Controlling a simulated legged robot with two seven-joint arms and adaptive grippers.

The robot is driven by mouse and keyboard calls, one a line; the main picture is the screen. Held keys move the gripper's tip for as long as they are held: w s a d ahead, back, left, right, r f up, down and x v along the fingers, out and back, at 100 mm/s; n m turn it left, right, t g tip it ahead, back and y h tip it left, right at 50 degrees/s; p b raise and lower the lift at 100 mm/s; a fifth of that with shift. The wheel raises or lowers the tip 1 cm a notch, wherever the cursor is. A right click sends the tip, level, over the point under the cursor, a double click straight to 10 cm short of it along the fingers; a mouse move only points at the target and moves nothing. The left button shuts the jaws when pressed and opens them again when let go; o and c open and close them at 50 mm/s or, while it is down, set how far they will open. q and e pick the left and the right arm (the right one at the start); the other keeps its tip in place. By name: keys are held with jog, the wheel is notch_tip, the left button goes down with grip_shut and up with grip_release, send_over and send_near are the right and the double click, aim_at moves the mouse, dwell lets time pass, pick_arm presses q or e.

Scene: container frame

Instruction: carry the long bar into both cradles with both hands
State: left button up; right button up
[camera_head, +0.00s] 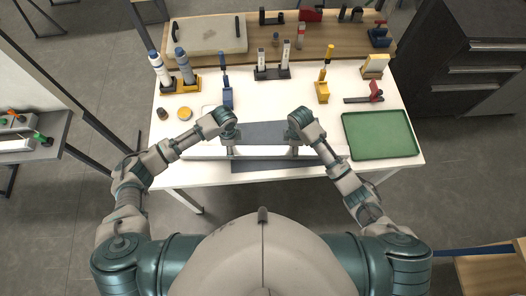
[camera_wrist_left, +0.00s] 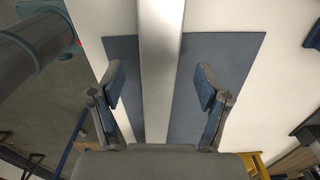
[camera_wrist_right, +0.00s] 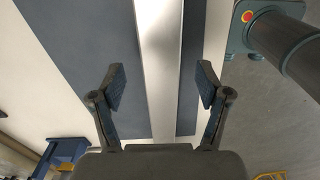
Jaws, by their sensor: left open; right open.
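The long bar (camera_head: 262,151) is pale grey and lies crosswise along the table's front side, over a dark blue-grey mat (camera_head: 262,132). My left gripper (camera_head: 230,151) is above its left part. In the left wrist view the bar (camera_wrist_left: 161,50) runs between the two open fingers (camera_wrist_left: 160,78), with gaps on both sides. My right gripper (camera_head: 293,151) is above its right part. In the right wrist view the bar (camera_wrist_right: 160,50) also passes between open fingers (camera_wrist_right: 160,78). I cannot tell for sure which fixtures are the cradles; a blue stand (camera_head: 227,98) and a yellow stand (camera_head: 322,93) stand behind the mat.
A green tray (camera_head: 380,134) lies right of the bar. A dark holder (camera_head: 272,73) with pale bottles is at the back middle, a yellow rack (camera_head: 180,86) at the back left. A red clamp-like tool (camera_head: 375,93) lies at the right. The mat behind the bar is clear.

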aim_at(235, 150)
pick_arm(q)
jog(key=f, duration=0.2)
jog(key=d+f, duration=0.1)
jog(key=f, duration=0.1)
jog(key=shift+f, duration=0.35)
pick_arm(e)
jog(key=f, duration=0.5)
jog(key=shift+d, duration=0.4)
pick_arm(q)
jog(key=shift+a, duration=0.1)
jog(key=shift+a, duration=0.1)
pick_arm(e)
jog(key=shift+a, duration=0.15)
pick_arm(q)
jog(key=shift+a, duration=0.15)
jog(key=c, duration=0.6)
pick_arm(e)
jog(key=shift+a+r, duration=0.1)
jog(key=shift+a, duration=0.05)
jog(key=c, duration=0.6)
pick_arm(q)
jog(key=c, duration=0.8)
pick_arm(e)
jog(key=c, duration=0.8)
pick_arm(q)
grip_shut()
pick_arm(e)
grip_shut()
